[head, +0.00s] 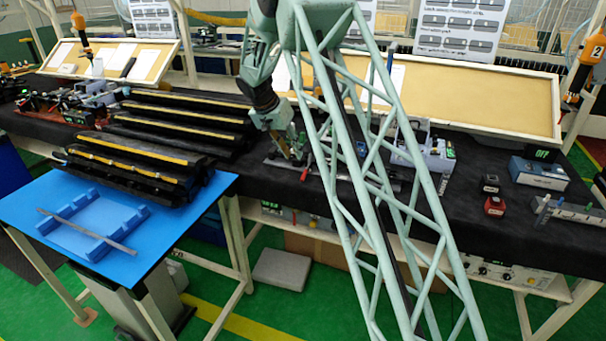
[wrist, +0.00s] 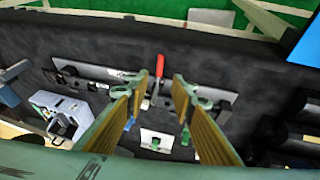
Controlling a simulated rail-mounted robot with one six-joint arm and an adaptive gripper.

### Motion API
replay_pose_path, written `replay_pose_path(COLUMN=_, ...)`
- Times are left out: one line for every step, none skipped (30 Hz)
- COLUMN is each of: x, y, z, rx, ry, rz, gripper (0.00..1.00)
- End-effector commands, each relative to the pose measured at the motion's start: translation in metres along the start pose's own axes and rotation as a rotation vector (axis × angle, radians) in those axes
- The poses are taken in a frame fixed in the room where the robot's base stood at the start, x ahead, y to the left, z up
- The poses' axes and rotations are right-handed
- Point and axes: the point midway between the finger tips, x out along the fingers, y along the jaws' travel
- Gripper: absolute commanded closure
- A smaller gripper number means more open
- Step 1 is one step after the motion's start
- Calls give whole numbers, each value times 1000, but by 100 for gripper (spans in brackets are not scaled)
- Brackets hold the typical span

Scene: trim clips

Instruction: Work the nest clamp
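The nest clamp shows as a red handle (wrist: 160,66) in the wrist view, on a long grey metal fixture plate (wrist: 100,70) lying on the black bench top. In the head view the red handle (head: 307,166) stands beside my gripper (head: 293,150). In the wrist view my gripper (wrist: 158,84) is open, its two fingers apart with the handle in line with the gap between their tips. I see no contact with the handle. The clamp's base is partly hidden.
A grey-blue device (wrist: 62,112) stands left of the fingers in the wrist view. In the head view, black racks with yellow strips (head: 180,115) lie left of my arm. A blue table (head: 190,200) holds a blue tray (head: 95,222). Small boxes (head: 494,205) sit at right.

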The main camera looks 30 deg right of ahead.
Motion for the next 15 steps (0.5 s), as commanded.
replay_pose_path(x=2, y=0, z=0, rx=0, ry=0, rz=0, gripper=77)
replay_pose_path(x=2, y=0, z=0, rx=0, ry=-1, rz=1, gripper=77)
replay_pose_path(x=4, y=0, z=0, rx=0, ry=-1, rz=1, gripper=77)
replay_pose_path(x=6, y=0, z=0, rx=0, ry=-1, rz=1, gripper=77)
replay_pose_path(x=7, y=0, z=0, rx=0, ry=-1, rz=1, gripper=77)
replay_pose_path(x=10, y=0, z=0, rx=0, ry=-1, rz=1, gripper=77)
replay_pose_path(x=12, y=0, z=0, rx=0, ry=-1, rz=1, gripper=77)
replay_pose_path(x=15, y=0, z=0, rx=0, ry=-1, rz=1, gripper=77)
replay_pose_path(x=18, y=0, z=0, rx=0, ry=-1, rz=1, gripper=77)
replay_pose_path(x=21, y=0, z=0, rx=0, ry=-1, rz=1, gripper=77)
replay_pose_path(x=24, y=0, z=0, rx=0, ry=-1, rz=1, gripper=77)
replay_pose_path(x=28, y=1, z=0, rx=0, ry=-1, rz=1, gripper=77)
replay_pose_path(x=32, y=1, z=0, rx=0, ry=-1, rz=2, gripper=77)
replay_pose_path(x=36, y=1, z=0, rx=0, ry=-1, rz=2, gripper=77)
replay_pose_path(x=41, y=0, z=1, rx=0, ry=-1, rz=2, gripper=77)
